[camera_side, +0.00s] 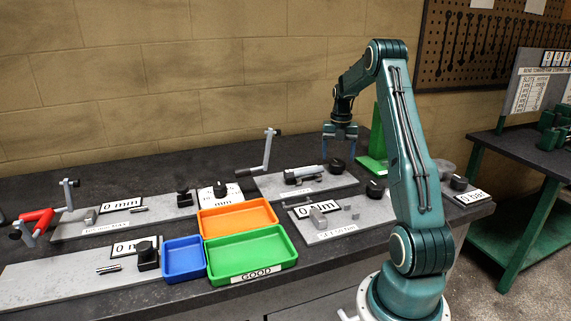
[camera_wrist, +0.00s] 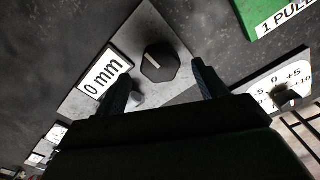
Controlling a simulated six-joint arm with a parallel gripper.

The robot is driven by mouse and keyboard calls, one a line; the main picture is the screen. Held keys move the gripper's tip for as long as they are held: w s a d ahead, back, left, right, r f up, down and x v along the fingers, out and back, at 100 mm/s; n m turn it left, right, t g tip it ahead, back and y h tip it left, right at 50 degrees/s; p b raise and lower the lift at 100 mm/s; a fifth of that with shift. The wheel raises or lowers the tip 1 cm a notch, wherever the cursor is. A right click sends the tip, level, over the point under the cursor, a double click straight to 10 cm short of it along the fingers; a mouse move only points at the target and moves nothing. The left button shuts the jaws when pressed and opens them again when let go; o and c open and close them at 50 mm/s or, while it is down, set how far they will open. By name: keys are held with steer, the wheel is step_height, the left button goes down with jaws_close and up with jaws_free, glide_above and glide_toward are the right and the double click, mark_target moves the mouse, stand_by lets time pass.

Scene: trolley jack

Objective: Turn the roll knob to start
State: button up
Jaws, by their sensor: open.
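My gripper (camera_side: 340,148) is open and points down above the back right of the bench in the side view. A black knob (camera_side: 337,165) shows just below it. In the wrist view, a black knob with a light pointer line (camera_wrist: 160,62) sits on a grey plate, just ahead of and between the open fingers (camera_wrist: 161,74). The fingers look apart from it. A "0 mm" sign (camera_wrist: 103,76) lies left of that knob. No label reading "roll" is legible, so I cannot tell which knob it names.
A dial plate with a black knob (camera_wrist: 286,96) stands right of the fingers in the wrist view. A green stand (camera_side: 373,155) is close to my gripper. A crank (camera_side: 268,150) rises to its left. Orange (camera_side: 238,206), blue (camera_side: 184,276) and green (camera_side: 252,275) trays stand at the front.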

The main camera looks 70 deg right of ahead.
mark_target(336, 163)
step_height(336, 163, up, 12)
steer(key=shift+f, duration=0.25)
stand_by(0.5)
steer(key=w+a+r+m+t, duration=0.1)
steer(key=w+a+r+m, duration=0.15)
steer(key=a, duration=0.65)
steer(key=w+a+r+m+h, duration=0.1)
steer(key=a+r+m, duration=0.3)
steer(key=a, duration=0.5)
steer(key=w+a+r+m+t, duration=0.1)
steer(key=a+r+m, duration=0.2)
steer(key=a, duration=0.6)
steer(key=s+a+f+m+t, duration=0.1)
steer(key=s+a+f+m, duration=0.1)
steer(key=s+a+m, duration=0.4)
steer(key=s+a+f+m+t+y, duration=0.1)
steer(key=s+a+m, duration=0.4)
steer(key=a, duration=0.8)
step_height(336, 163, down, 2)
steer(key=shift+s+a+f+m+t, duration=0.25)
steer(key=shift+s+m+t, duration=0.1)
steer(key=shift+s+t, duration=0.6)
